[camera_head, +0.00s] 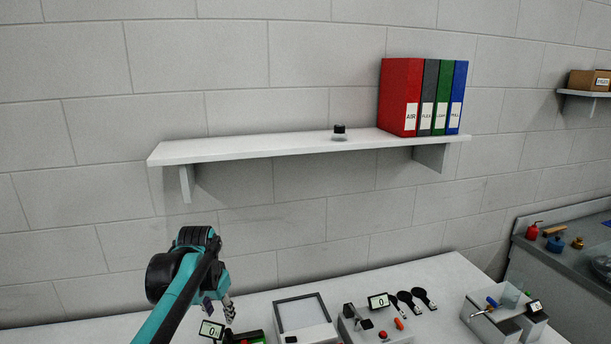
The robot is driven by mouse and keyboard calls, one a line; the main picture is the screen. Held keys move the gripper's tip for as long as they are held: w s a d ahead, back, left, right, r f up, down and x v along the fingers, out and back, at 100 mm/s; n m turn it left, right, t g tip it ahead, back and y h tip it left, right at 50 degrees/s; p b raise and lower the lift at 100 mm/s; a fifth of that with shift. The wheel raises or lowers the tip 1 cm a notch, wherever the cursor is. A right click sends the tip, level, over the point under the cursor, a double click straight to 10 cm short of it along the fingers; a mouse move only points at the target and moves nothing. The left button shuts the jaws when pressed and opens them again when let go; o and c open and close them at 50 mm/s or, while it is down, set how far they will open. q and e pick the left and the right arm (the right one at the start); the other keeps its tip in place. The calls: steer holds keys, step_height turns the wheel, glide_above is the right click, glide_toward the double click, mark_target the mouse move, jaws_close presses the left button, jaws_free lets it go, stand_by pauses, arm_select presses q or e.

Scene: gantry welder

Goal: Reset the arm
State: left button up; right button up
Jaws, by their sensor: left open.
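My left arm comes in from the lower left, teal and black. My left gripper (229,309) points down over the white table, close to a small display marked 0 (211,329). It is open, and I see nothing held in it. I cannot tell whether it touches anything on the table. My right gripper does not show.
A white wall shelf (260,146) holds a small black-topped item (339,132) and several binders (401,97). On the table (440,275) are a framed panel (302,315), a box with a red button (370,330), black paddles (425,298) and a divided tray (482,325).

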arm_select(q)
steer(key=s+d+f+n+t+b, duration=0.1)
steer(key=s+f, duration=0.3)
steer(key=s, duration=0.7)
steer(key=s+d+f+n+t+b, duration=0.1)
steer(key=s+f, duration=0.4)
steer(key=s, duration=0.7)
steer(key=shift+s+d+f+n+t, duration=0.2)
steer(key=shift+d+n+t, duration=0.6)
steer(key=shift+t, duration=0.4)
